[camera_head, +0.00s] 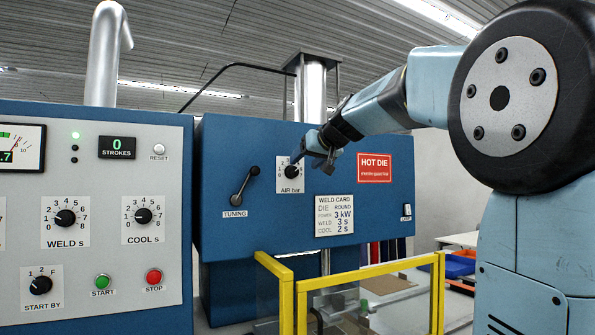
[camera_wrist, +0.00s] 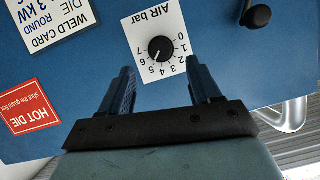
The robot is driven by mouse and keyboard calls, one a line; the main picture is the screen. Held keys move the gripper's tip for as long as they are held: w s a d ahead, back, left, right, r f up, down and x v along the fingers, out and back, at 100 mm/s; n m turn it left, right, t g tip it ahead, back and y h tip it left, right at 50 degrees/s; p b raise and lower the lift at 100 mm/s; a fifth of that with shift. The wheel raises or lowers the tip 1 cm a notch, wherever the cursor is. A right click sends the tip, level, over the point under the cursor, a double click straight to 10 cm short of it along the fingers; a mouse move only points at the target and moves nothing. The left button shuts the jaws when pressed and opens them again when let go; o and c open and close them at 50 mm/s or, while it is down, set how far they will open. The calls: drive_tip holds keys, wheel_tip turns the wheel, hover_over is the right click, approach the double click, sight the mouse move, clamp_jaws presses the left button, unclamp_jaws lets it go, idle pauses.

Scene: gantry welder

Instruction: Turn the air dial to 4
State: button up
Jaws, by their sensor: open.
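The air dial is a black round knob on a white scale plate marked "AIR bar", on the blue welder panel. In the head view the air dial (camera_head: 291,172) is just left of my gripper (camera_head: 311,163), which partly covers its plate. In the wrist view the air dial (camera_wrist: 161,49) appears upside down, with its numbers running from 0 to 7. Its pale pointer mark seems to lean toward the 5 to 6 side; the exact reading is unclear. My gripper (camera_wrist: 158,70) is open and empty, with its fingers short of the knob in the picture, one to each side.
A crank handle labelled TUNING (camera_head: 240,187) is left of the dial. A weld card (camera_head: 335,216) and red HOT DIE sign (camera_head: 374,168) are to its right. Yellow guard rails (camera_head: 370,272) stand below. A control panel (camera_head: 100,262) with more dials is at left.

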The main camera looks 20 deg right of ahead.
sight(295, 170)
drive_tip(key=x, duration=0.6)
drive_tip(key=shift+w+f, duration=0.15)
drive_tip(key=shift+w, duration=0.05)
drive_tip(key=c, duration=1)
